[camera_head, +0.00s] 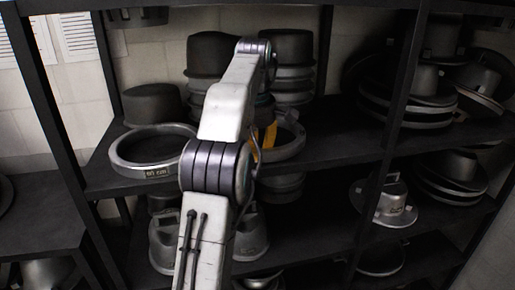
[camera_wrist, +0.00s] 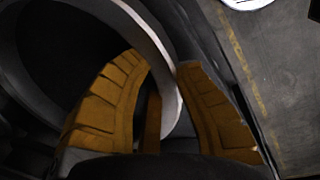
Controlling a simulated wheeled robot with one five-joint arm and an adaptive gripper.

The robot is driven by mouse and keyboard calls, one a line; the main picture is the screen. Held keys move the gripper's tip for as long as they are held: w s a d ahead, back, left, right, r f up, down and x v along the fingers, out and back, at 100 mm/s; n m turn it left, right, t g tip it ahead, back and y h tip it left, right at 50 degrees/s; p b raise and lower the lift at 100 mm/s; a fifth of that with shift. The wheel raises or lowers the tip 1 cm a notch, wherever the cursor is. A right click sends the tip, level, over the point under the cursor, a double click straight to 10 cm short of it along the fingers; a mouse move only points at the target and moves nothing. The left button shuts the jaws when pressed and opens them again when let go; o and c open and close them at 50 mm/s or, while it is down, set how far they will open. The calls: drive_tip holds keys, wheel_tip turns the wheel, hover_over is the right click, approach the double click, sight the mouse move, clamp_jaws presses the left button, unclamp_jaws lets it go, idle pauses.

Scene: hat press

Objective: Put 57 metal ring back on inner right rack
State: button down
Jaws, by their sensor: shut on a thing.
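A metal ring (camera_head: 288,148) is at the front of the upper shelf board, just right of my arm, which hides its left part. My gripper (camera_head: 262,142) shows as an orange patch at this ring, mostly hidden by my arm. In the wrist view the two orange fingers of my gripper (camera_wrist: 165,80) stand either side of the wall of the metal ring (camera_wrist: 150,35) and are shut on it. I cannot tell whether the ring rests on the board. No number is readable on it.
Another metal ring (camera_head: 122,163) with a small label lies left of my arm on the upper shelf (camera_head: 98,184). Dark hat blocks (camera_head: 153,103) and stacked metal forms (camera_head: 293,85) stand behind. A dark upright post (camera_head: 398,100) and stacked brims (camera_head: 420,117) are to the right.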

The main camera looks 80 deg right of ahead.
drive_tip(key=shift+f, duration=0.4)
drive_tip(key=shift+f+b, duration=0.3)
drive_tip(key=shift+b, duration=0.1)
drive_tip(key=c, duration=0.8)
unclamp_jaws()
drive_tip(key=shift+r, duration=0.15)
